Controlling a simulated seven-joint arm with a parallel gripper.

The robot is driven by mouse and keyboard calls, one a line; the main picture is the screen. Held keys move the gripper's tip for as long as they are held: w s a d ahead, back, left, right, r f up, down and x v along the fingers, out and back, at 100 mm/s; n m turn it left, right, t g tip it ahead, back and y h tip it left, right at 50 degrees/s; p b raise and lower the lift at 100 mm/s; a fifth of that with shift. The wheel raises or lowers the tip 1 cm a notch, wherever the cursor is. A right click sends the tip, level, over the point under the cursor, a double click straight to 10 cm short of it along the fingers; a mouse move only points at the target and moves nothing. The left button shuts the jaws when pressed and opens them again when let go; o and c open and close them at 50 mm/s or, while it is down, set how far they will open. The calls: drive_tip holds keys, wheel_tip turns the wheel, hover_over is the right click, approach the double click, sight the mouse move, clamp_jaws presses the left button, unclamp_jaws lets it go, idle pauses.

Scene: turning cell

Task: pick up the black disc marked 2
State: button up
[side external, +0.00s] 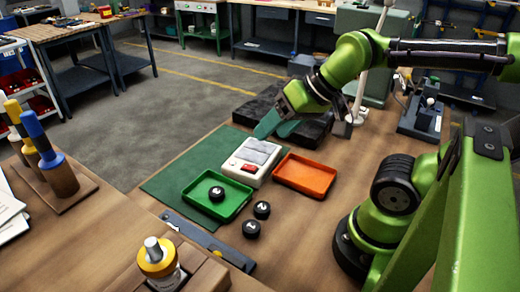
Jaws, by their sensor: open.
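Three small black discs with white marks are in the side view; the marks are too small to read, so I cannot tell which is the 2. One disc (217,194) lies in the green tray (240,207). A second disc (262,210) and a third disc (252,229) lie close together on the wooden bench, right of and in front of the green tray. My gripper (270,127) is open, with no disc at it. It is above and behind the white device, well away from all three discs.
A white device (237,165) with a grey top and red panel stands on the green mat (165,187), behind the green tray. An empty orange tray (305,176) is to its right. A dark slab (258,110) lies behind. A level-like bar (205,238) lies in front.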

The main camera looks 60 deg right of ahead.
drive_tip(key=n+g+h, duration=0.1)
drive_tip(key=g+h, duration=0.1)
drive_tip(key=g, duration=0.5)
hover_over(263, 207)
wheel_tip(263, 207, down, 8)
wheel_tip(263, 207, down, 16)
drive_tip(key=shift+a+f, duration=0.1)
drive_tip(key=shift+f, duration=0.05)
drive_tip(key=shift+c, duration=0.4)
